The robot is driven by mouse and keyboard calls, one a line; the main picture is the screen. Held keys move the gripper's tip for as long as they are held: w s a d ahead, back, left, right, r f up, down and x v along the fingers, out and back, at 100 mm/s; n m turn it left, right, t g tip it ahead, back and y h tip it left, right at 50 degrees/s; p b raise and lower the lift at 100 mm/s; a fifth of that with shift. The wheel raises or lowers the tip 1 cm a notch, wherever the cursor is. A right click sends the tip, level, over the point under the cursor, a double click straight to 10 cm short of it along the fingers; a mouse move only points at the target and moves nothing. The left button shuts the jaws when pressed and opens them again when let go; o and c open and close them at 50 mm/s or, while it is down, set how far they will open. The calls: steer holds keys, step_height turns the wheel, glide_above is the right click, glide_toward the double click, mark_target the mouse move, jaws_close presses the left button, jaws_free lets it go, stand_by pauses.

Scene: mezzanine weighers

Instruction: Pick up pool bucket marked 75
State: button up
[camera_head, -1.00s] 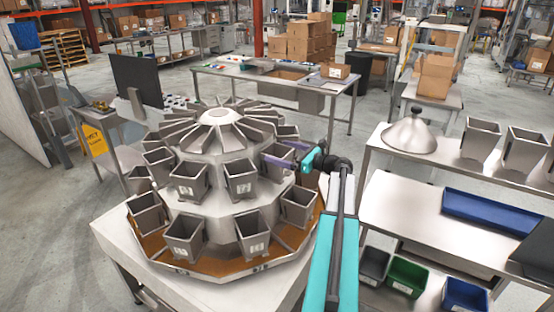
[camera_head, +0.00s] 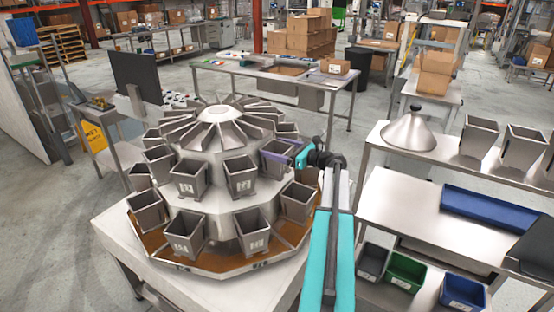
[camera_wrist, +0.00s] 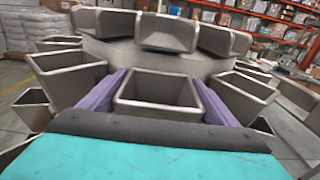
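In the wrist view my two purple fingers lie along both sides of a grey metal bucket (camera_wrist: 160,112), close to its walls; whether they press on it is unclear. My gripper (camera_head: 297,144) is at the right side of the round weigher in the head view. Similar buckets stand on the ring, such as a front one (camera_head: 240,178) and a lower one (camera_head: 253,234). Their labels are too small to read surely, and no label shows on the bucket between my fingers.
Neighbouring buckets crowd my fingers on the left (camera_wrist: 68,62) and right (camera_wrist: 245,88). Coloured bins, including a green one (camera_head: 406,271), sit below.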

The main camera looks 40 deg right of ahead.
steer(key=c, duration=0.5)
steer(key=shift+r, duration=0.2)
steer(key=shift+r+b, duration=0.45)
steer(key=shift+b, duration=0.05)
steer(key=b+v, duration=0.1)
steer(key=v, duration=0.5)
steer(key=b+v, duration=0.2)
steer(key=v, duration=0.4)
steer(key=b+v, duration=0.2)
steer(key=v, duration=0.4)
steer(key=shift+f, duration=0.4)
